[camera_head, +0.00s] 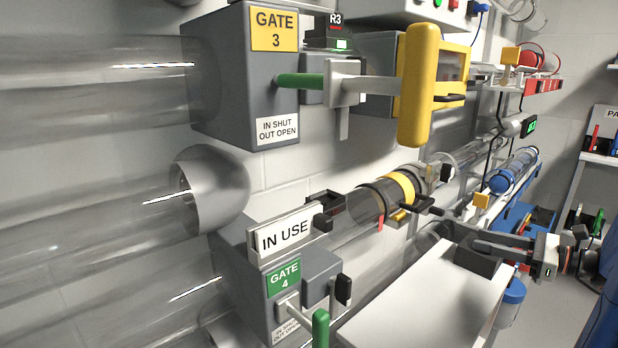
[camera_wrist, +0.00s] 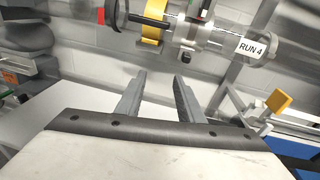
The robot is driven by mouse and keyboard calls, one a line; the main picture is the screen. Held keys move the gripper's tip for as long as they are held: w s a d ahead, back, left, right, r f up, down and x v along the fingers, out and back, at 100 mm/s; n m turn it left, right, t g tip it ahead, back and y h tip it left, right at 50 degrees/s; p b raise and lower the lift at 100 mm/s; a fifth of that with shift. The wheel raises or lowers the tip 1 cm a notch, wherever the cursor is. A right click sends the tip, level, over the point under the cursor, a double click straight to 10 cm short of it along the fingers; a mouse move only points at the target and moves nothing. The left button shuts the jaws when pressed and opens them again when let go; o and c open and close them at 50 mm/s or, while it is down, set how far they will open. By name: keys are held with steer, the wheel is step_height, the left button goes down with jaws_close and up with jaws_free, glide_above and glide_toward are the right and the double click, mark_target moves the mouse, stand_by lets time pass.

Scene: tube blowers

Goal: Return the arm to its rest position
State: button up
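My gripper (camera_wrist: 160,82) is open in the wrist view. Its two grey fingers stand apart with nothing between them. In the head view my arm reaches in from the right, and the gripper end lies over the white bench, beside the clear tube with the yellow band (camera_head: 401,187). The same yellow band shows beyond the fingertips in the wrist view (camera_wrist: 152,27). The fingers look apart from the tube, though the head view does not show the gap clearly.
The gate 3 box (camera_head: 245,75) with its yellow handle (camera_head: 418,85) stands at upper middle. The gate 4 box (camera_head: 262,285) and IN USE sign (camera_head: 286,234) are at lower left. A white bench top (camera_head: 420,300) lies below my arm. Open floor is at right.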

steer(key=s+a+f+n+g+h, duration=0.15)
steer(key=s+a+n+g, duration=0.3)
steer(key=a, duration=0.55)
steer(key=s+a+f+n+g+h, duration=0.1)
steer(key=s+a+f+n+g, duration=0.25)
steer(key=a+n, duration=0.45)
steer(key=s+a+f+n+h, duration=0.1)
steer(key=s+a+n+h, duration=0.2)
steer(key=s+n+h, duration=0.6)
steer(key=s+n, duration=0.5)
steer(key=shift+a+f+t, duration=0.15)
steer(key=shift+t, duration=0.25)
